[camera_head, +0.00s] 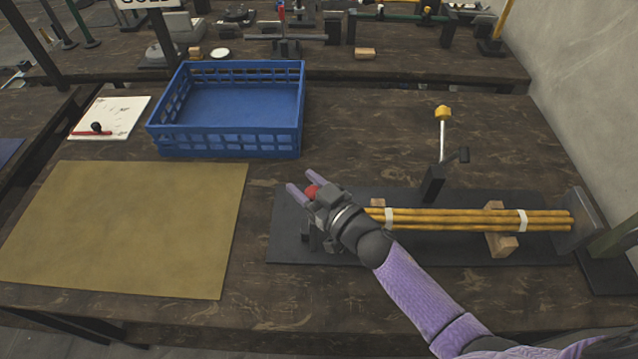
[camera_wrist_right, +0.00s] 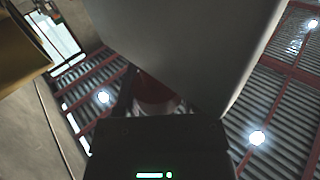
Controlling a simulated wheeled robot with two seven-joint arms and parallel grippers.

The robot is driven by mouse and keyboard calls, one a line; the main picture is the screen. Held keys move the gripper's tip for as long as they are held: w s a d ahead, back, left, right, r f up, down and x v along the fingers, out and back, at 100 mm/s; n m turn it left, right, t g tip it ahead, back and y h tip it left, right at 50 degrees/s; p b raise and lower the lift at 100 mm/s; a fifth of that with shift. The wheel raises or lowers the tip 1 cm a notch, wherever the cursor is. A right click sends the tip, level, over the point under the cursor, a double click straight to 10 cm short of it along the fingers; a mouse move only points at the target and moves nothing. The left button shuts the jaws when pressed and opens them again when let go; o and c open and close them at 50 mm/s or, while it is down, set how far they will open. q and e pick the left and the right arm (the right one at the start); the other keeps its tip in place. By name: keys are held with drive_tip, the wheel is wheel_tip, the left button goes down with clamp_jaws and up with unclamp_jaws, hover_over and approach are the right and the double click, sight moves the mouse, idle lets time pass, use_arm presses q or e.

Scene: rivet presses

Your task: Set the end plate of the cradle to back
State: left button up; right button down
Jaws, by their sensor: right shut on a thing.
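My right gripper (camera_head: 304,186) is shut on a red knob (camera_head: 312,191) at the left end of the cradle. Its fingers lie on either side of the knob, and my wrist hides what the knob is fixed to. The cradle has a dark base (camera_head: 400,249) and wooden rests (camera_head: 502,243). They carry a bundle of yellow rods (camera_head: 455,220) tied with white bands. A dark upright plate (camera_head: 574,222) stands at the rods' right end. Their left end is partly hidden by my wrist. In the right wrist view a blurred red part (camera_wrist_right: 155,95) shows below a large grey surface. My left gripper is out of view.
A lever with a yellow knob (camera_head: 443,113) stands upright behind the rods. A blue crate (camera_head: 226,146) is at the back left, with a tan mat (camera_head: 120,230) in front of it. A white sheet (camera_head: 118,112) lies left of the crate.

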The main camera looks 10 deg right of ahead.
drive_tip(key=w+a, duration=0.1)
drive_tip(key=a, duration=0.5)
drive_tip(key=shift+w+a+b, duration=0.2)
drive_tip(key=shift+w+b, duration=0.2)
drive_tip(key=shift+c, duration=1)
unclamp_jaws()
drive_tip(key=shift+a, duration=0.25)
drive_tip(key=shift+d, duration=0.1)
drive_tip(key=p+v, duration=0.2)
drive_tip(key=v, duration=0.8)
